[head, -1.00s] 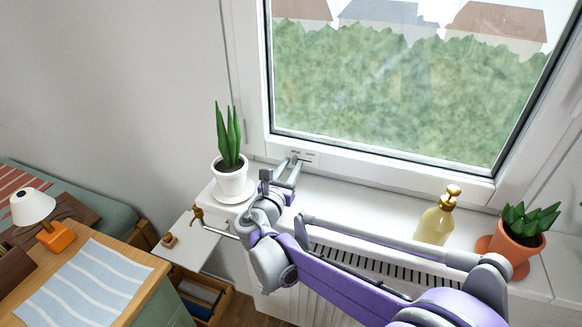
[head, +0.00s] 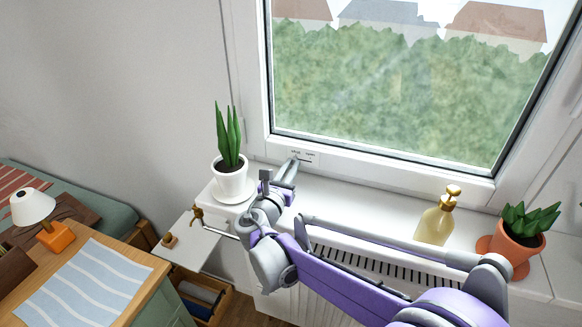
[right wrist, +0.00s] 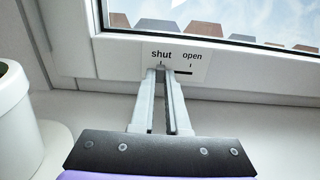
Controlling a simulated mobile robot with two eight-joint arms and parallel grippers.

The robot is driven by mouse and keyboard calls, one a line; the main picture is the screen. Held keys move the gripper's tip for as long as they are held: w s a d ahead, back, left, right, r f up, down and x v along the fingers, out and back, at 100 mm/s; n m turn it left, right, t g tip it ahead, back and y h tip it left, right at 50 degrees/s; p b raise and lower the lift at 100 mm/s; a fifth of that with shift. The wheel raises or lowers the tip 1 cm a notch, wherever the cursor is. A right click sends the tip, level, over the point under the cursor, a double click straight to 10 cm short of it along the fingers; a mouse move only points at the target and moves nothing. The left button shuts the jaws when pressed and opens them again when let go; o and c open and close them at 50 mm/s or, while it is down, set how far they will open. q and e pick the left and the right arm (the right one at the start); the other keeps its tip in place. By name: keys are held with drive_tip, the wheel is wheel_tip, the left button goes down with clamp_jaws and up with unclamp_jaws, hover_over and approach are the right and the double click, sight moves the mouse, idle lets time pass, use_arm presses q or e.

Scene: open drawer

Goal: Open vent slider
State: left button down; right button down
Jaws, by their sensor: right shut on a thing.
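The vent label (right wrist: 175,52) on the lower window frame reads "shut" on the left and "open" on the right. In the head view it is a small pale plate (head: 304,154). My right gripper (right wrist: 165,73) has its two fingertips close together at the label, below the "shut" mark. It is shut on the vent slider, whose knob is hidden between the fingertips. A dark slot (right wrist: 185,72) shows to the right of the fingertips, under "open". In the head view my right gripper (head: 291,164) reaches over the sill to the frame. My left gripper is not in view.
A white-potted plant (head: 230,185) stands on the sill left of my right gripper; its pot (right wrist: 14,125) is close on the left in the wrist view. A gold-topped bottle (head: 436,222) and a terracotta pot (head: 515,245) stand farther right. The sill between is clear.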

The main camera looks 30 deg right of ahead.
sight(312, 162)
idle(0.6)
drive_tip(key=s+d, duration=0.3)
drive_tip(key=shift+s+p, duration=0.2)
drive_tip(key=shift+p, duration=0.1)
drive_tip(key=shift+a, duration=0.1)
drive_tip(key=c, duration=0.9)
unclamp_jaws()
